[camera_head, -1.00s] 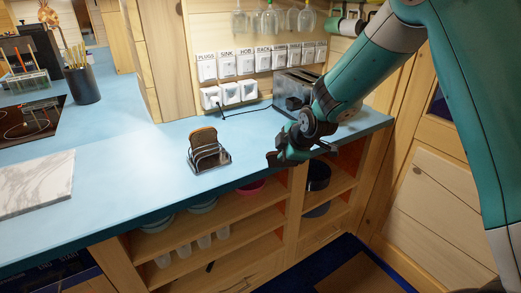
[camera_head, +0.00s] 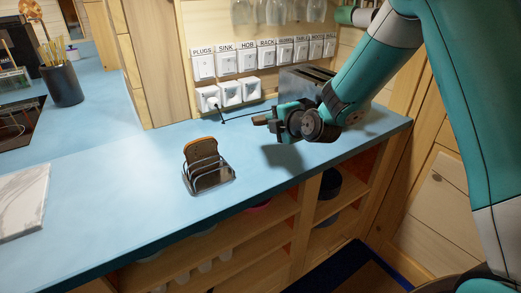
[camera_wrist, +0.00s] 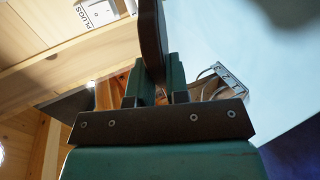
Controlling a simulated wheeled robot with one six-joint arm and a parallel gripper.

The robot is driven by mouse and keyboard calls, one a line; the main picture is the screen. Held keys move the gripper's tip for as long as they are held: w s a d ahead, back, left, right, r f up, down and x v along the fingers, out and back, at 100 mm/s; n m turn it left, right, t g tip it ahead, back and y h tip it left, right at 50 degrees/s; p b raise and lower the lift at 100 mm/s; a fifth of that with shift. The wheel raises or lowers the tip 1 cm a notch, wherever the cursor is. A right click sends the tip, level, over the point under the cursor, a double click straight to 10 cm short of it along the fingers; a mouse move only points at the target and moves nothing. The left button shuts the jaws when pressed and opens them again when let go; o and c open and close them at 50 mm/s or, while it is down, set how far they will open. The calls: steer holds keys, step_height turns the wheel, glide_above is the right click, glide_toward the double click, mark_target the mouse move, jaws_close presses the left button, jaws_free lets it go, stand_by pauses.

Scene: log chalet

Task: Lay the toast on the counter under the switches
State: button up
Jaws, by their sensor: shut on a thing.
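My gripper (camera_head: 268,122) is above the counter (camera_head: 130,190), in front of the switches (camera_head: 262,59) and to the right of the toast rack (camera_head: 210,183). It is shut on a thin brown slab, seen nearly edge-on between the green fingers in the wrist view; it looks like a slice of toast (camera_wrist: 150,35). Only a small brown end of it shows in the head view. Another brown slice (camera_head: 201,149) stands upright in the wire rack. The rack also shows in the wrist view (camera_wrist: 228,78).
Labelled switches and several sockets (camera_head: 230,94) line the wooden wall; a black cord runs from one toward a metal toaster (camera_head: 303,82) at the right. Glasses (camera_head: 270,11) hang above. A marble board (camera_head: 22,200) lies at left. Counter between sockets and rack is mostly bare.

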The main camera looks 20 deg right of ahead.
steer(key=shift+w+d+f, duration=0.1)
steer(key=shift+d+f, duration=0.1)
steer(key=shift+f, duration=0.1)
steer(key=shift+f+b, duration=0.3)
steer(key=shift+f, duration=0.05)
steer(key=f+b, duration=0.1)
steer(key=f, duration=0.1)
steer(key=f+b, duration=0.1)
steer(key=f, duration=0.2)
steer(key=a+f+b, duration=0.1)
steer(key=f+b, duration=0.1)
steer(key=shift+f, duration=0.25)
steer(key=shift+d+f+b, duration=0.1)
steer(key=shift+f+b, duration=0.5)
steer(key=shift+b, duration=0.2)
steer(key=o, duration=0.5)
steer(key=b+v, duration=0.4)
steer(key=v, duration=0.4)
